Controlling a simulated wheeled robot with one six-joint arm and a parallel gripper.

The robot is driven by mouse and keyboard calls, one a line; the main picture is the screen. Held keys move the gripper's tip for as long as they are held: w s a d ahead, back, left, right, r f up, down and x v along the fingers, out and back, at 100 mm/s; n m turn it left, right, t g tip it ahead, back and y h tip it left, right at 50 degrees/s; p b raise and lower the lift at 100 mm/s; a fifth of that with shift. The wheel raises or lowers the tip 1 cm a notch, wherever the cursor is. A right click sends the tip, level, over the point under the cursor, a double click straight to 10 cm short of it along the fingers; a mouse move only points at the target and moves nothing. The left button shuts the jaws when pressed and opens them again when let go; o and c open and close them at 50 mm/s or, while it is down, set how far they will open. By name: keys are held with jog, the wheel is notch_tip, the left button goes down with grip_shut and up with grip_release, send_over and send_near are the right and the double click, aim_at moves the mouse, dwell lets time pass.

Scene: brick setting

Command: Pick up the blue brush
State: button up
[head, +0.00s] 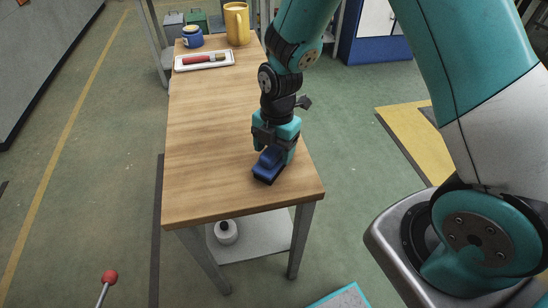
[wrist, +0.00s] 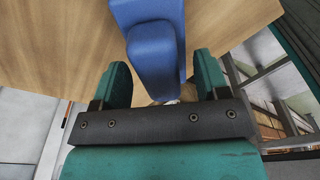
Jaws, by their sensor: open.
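The blue brush (head: 269,164) lies on the wooden table near its front right corner. In the wrist view the brush (wrist: 153,50) is at the top middle, its narrower end pointing toward my gripper. My gripper (wrist: 160,80) is open, with one green finger on each side of that narrower end. I see gaps between the brush and both fingers in the wrist view. In the head view my gripper (head: 273,148) is just above and behind the brush and hides part of it.
The wooden table (head: 205,140) is clear around the brush. At its far end are a white tray (head: 204,65) with a red item, a blue pot (head: 192,37) and a yellow mug (head: 237,24). A white round container (head: 226,236) sits on the shelf below.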

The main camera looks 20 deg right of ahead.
aim_at(274, 147)
jog(key=shift+f, duration=0.2)
dwell(0.3)
jog(key=c, duration=1.2)
jog(key=shift+o, duration=0.2)
notch_tip(274, 147, up, 21)
jog(key=shift+f, duration=0.2)
